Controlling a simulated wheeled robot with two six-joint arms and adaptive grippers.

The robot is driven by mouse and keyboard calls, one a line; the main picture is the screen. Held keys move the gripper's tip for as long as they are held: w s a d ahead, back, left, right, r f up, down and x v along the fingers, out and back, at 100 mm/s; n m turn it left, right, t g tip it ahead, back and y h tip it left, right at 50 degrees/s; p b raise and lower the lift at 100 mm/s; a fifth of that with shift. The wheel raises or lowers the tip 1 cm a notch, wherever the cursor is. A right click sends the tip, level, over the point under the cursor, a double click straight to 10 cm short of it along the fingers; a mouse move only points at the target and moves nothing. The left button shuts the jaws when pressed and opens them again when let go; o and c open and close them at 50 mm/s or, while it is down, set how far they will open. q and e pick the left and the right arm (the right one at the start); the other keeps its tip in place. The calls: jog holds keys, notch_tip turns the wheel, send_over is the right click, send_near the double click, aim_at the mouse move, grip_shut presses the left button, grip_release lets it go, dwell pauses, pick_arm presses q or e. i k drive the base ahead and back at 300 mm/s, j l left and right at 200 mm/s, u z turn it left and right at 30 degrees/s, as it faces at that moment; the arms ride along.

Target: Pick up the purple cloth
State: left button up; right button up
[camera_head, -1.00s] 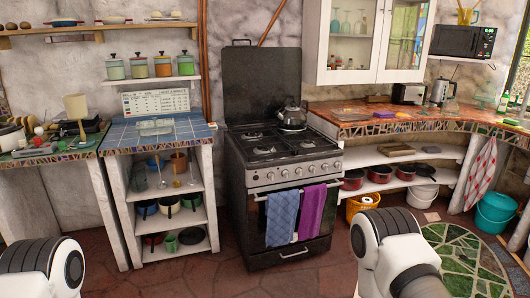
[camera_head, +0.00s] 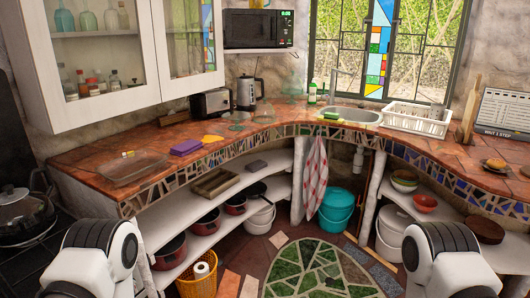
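A small flat purple thing (camera_head: 187,147) lies on the terracotta-tiled counter (camera_head: 160,144), left of the toaster; it may be a folded cloth, but it is too small to tell. The purple towel seen earlier hanging on the oven door is out of view now. Parts of my two arms show at the bottom left and bottom right. Neither gripper is in view, so I cannot see whether they are open or shut.
A yellow item (camera_head: 213,139) lies just right of the purple thing, and a clear tray (camera_head: 133,167) is to its left. The toaster (camera_head: 211,103) and electric kettle (camera_head: 249,93) stand behind. A wall cabinet (camera_head: 103,50) hangs above. Stove with kettle (camera_head: 20,207) is at the left edge.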

aim_at(181, 150)
jog(key=i+l, duration=0.15)
jog(key=i, duration=0.55)
jog(key=i+l, duration=0.15)
jog(key=i, duration=0.5)
